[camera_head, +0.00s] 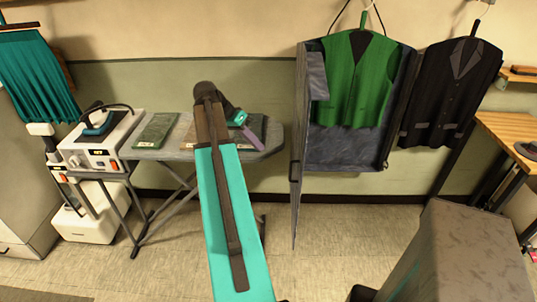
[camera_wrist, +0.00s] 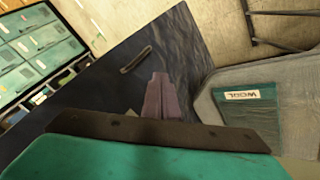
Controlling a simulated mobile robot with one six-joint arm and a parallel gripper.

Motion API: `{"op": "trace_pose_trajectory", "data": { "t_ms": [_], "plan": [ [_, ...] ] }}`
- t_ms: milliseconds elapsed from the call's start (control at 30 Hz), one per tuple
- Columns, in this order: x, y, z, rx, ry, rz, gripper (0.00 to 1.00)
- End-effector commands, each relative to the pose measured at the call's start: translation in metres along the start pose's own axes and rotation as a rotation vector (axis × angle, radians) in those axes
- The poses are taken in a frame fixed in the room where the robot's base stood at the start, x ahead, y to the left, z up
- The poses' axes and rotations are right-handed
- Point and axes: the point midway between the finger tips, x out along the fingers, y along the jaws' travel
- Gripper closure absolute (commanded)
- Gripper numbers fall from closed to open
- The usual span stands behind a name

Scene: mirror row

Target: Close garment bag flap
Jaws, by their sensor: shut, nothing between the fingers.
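The garment bag (camera_head: 345,145) hangs open on the wall in the head view, with a green vest (camera_head: 352,85) inside. Its flap (camera_head: 300,135) stands out from the left side and shows nearly edge-on, with a small handle (camera_head: 294,171) on it. My gripper (camera_head: 254,138) is left of the flap, above the right end of the ironing board. In the wrist view a large dark panel, apparently the flap (camera_wrist: 185,45), carries a handle (camera_wrist: 136,60). My gripper's purple fingers (camera_wrist: 160,78) are together and empty, overlapping the panel; contact cannot be told.
The ironing board (camera_head: 165,152) holds cloth swatches, one labelled WOOL (camera_wrist: 248,103). A steam iron station (camera_head: 100,140) stands at left. A grey block-like object (camera_head: 455,260) is at front right. Floor below the bag is clear.

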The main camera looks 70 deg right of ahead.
Motion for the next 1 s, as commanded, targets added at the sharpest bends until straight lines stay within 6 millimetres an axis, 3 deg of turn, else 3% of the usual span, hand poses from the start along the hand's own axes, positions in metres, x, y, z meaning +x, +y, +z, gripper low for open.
{"op": "trace_pose_trajectory", "data": {
  "t_ms": [1000],
  "plan": [
    [0.099, 0.003, 0.0, 0.0, -0.002, 0.001, 1.0]
  ]
}}
